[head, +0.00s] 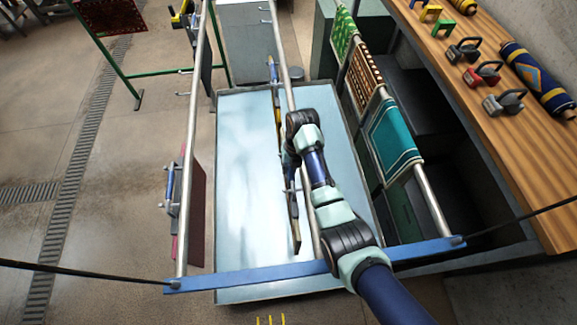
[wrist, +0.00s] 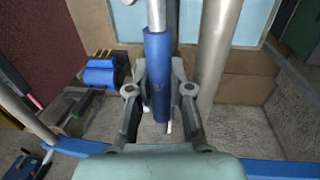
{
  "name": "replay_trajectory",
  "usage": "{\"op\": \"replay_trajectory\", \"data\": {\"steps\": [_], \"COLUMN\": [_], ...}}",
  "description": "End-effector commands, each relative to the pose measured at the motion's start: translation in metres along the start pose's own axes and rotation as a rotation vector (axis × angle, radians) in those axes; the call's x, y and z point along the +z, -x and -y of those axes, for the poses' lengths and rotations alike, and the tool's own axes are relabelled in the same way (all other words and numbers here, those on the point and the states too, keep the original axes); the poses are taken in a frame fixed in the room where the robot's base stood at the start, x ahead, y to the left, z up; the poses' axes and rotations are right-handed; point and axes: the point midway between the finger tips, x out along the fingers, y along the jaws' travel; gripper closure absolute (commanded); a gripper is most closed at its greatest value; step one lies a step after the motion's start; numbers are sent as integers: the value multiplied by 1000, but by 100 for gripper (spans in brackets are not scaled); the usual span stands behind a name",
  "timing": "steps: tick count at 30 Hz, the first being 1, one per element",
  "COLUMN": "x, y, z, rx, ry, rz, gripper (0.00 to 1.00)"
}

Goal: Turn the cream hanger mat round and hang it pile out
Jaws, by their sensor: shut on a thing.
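My gripper (wrist: 158,88) is shut on a blue sleeve (wrist: 158,60) around a metal rod, which looks like a hanger's grip. In the head view my gripper (head: 291,180) is beneath my arm, beside the middle rail, and largely hidden. A thin brownish strip (head: 296,228) hangs there nearly edge-on, above the tray; it may be the cream mat, but its faces and pile side cannot be told. No cream face shows clearly in the wrist view.
A pale blue tray (head: 243,190) lies beneath the rails. A dark red mat (head: 198,215) hangs from the left rail (head: 188,140). Green, patterned and teal mats (head: 396,140) hang along the right rail. A blue crossbar (head: 245,277) spans the front. A wooden bench (head: 480,130) holds coloured clamps.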

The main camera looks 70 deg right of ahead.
Motion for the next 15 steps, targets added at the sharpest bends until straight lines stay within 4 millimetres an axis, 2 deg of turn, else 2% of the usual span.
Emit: {"op": "replay_trajectory", "data": {"steps": [1, 6, 15], "x": [0, 0, 0], "y": [-8, -19, -25], "z": [0, 0, 0], "rx": [0, 1, 0], "ry": [2, 4, 6], "rz": [0, 1, 1], "gripper": [100, 100, 100]}}
